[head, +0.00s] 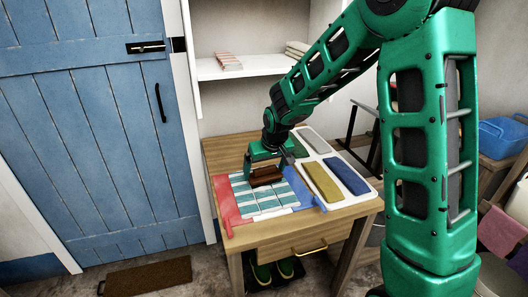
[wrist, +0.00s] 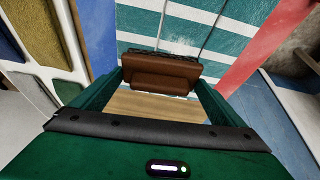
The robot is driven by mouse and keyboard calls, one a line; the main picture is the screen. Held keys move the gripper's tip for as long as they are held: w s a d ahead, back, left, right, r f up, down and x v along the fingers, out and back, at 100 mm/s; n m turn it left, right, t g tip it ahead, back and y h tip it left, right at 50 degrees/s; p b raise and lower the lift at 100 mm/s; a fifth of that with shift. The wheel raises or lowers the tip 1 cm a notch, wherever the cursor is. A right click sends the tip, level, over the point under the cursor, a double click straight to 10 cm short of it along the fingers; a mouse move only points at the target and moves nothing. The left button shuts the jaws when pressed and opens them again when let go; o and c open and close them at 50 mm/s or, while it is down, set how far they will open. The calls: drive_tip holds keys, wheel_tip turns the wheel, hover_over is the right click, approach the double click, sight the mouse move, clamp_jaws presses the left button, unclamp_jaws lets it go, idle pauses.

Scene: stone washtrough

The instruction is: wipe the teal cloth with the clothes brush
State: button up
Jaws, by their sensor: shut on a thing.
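The teal cloth (head: 262,204), with teal and white stripes, lies flat on the wooden table in the head view. It also fills the upper middle of the wrist view (wrist: 230,44). My gripper (head: 265,167) points down over the cloth's far part. It is shut on the brown clothes brush (head: 266,180), whose body sits between the two fingers in the wrist view (wrist: 160,76). Dark bristles show along the brush's far edge. A pale speckled patch shows on the cloth just beyond the brush. I cannot tell whether the bristles touch the cloth.
A red cloth (head: 226,202) lies left of the striped cloth and a blue one (head: 301,192) right. A white divided tray (head: 317,158) with several folded cloths stands on the table's right. A shelf (head: 250,66) hangs behind; a blue door (head: 95,120) is at left.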

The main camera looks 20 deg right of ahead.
sight(255, 174)
drive_tip(key=a, duration=0.4)
drive_tip(key=shift+c, duration=0.4)
drive_tip(key=shift+f, duration=0.1)
drive_tip(key=d, duration=0.3)
drive_tip(key=shift+d, duration=0.65)
drive_tip(key=shift+s+d, duration=0.2)
drive_tip(key=shift+s, duration=0.3)
drive_tip(key=a, duration=0.2)
drive_tip(key=shift+w+a, duration=0.15)
drive_tip(key=shift+a, duration=0.25)
drive_tip(key=shift+c, duration=0.4)
drive_tip(key=shift+a+f, duration=0.1)
drive_tip(key=shift+a, duration=0.8)
drive_tip(key=shift+d, duration=2.05)
drive_tip(key=shift+a+r, duration=0.15)
drive_tip(key=shift+r, duration=3.95)
